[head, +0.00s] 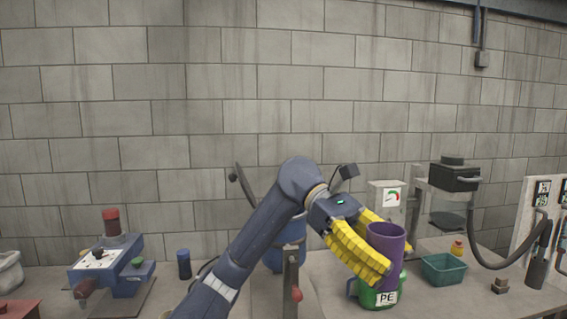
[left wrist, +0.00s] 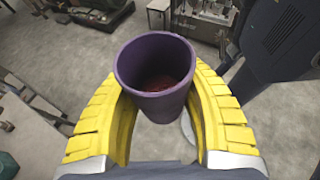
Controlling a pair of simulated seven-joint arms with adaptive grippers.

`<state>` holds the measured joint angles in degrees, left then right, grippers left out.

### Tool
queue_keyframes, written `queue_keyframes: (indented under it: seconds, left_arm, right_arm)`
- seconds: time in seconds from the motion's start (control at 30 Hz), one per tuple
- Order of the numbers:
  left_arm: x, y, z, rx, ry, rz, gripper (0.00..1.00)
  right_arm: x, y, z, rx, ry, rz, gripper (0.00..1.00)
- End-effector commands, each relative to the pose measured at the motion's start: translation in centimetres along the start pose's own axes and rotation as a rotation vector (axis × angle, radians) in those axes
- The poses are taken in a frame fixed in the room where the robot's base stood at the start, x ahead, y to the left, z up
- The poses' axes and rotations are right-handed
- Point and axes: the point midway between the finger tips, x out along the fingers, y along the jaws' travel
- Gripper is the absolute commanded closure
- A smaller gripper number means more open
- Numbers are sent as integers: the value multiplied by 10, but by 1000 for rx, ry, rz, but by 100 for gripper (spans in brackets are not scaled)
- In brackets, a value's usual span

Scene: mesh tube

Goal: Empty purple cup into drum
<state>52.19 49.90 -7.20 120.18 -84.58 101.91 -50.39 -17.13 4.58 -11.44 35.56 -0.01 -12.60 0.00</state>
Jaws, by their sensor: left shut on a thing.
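My left gripper (head: 390,258) has its yellow fingers closed around the purple cup (head: 386,243). The cup is held roughly upright above the bench. In the left wrist view the cup (left wrist: 148,65) sits between both fingers, with dark reddish contents inside. A blue rounded body, perhaps the drum (head: 291,252), stands left of the cup behind my arm, which hides much of it. My right gripper is in neither view.
A green container labelled PE (head: 379,296) is just below the purple cup; their gap is unclear. A teal bin (head: 444,270) stands right. A lever with a red knob (head: 296,294) stands before the blue body. A blue machine (head: 108,263) is left.

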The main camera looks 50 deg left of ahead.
Motion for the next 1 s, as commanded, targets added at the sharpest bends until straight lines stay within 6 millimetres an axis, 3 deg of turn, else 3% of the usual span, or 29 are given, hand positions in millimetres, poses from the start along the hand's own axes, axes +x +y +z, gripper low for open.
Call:
queue_keyframes:
  seconds: [0.2,0.5,0.77,1.0]
  left_arm:
    - [-43,-38,36,70,4,-157,90]
    - [-110,-98,67,177,10,-412,90]
    - [-171,-149,76,280,15,-647,90]
    - [-231,-193,69,381,23,-883,90]
  right_arm:
    - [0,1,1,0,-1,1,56]
    - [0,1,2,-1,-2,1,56]
    - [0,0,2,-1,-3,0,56]
    - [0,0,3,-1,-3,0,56]
